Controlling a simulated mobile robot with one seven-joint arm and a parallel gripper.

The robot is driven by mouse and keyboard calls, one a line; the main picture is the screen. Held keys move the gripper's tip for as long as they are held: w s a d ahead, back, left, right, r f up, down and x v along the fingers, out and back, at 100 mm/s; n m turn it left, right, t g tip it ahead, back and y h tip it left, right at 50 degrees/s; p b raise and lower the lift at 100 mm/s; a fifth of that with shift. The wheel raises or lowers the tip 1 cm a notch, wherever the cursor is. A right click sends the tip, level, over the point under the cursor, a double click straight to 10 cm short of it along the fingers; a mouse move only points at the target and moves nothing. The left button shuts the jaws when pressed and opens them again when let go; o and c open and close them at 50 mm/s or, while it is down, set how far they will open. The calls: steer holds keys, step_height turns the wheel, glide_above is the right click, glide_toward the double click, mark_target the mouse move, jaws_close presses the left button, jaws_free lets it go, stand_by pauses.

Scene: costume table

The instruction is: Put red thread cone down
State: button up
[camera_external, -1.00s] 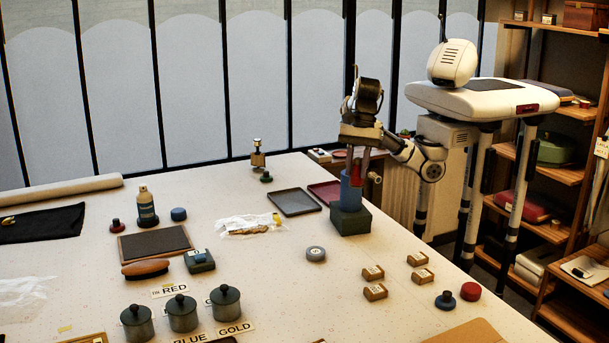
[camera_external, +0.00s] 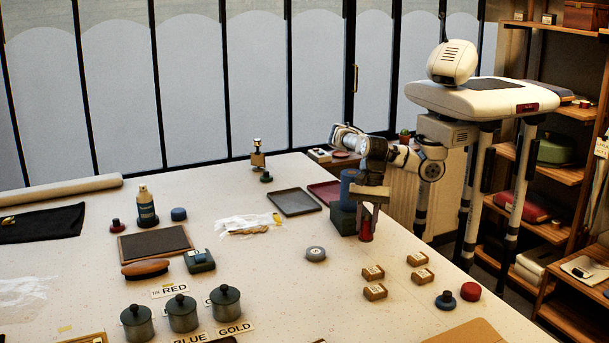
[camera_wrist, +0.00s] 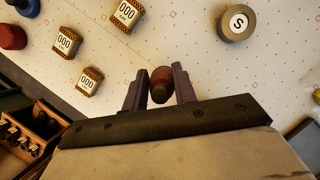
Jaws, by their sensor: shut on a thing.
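The red thread cone (camera_external: 366,229) is between the fingers of my gripper (camera_external: 366,212), close to the table top beside the dark green block. In the wrist view the red thread cone (camera_wrist: 161,84) shows end-on between the two dark fingers of my gripper (camera_wrist: 160,88), which is shut on it. I cannot tell whether the cone's lower end touches the table (camera_external: 280,270).
The dark green block (camera_external: 343,222) with a blue cylinder (camera_external: 347,188) on it stands just left of the cone. Several small boxes (camera_external: 375,291) lie nearer the front. A grey round disc (camera_external: 316,253) lies to the left. The table between them is clear.

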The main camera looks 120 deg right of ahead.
mark_target(366, 235)
steer(key=shift+f, duration=2.1)
steer(key=shift+f, duration=0.15)
steer(key=o, duration=1)
steer(key=shift+c, duration=0.2)
steer(key=shift+r, duration=0.45)
steer(key=b+v, duration=0.1)
steer(key=v, duration=1)
steer(key=shift+d+r, duration=0.15)
steer(key=shift+s, duration=0.1)
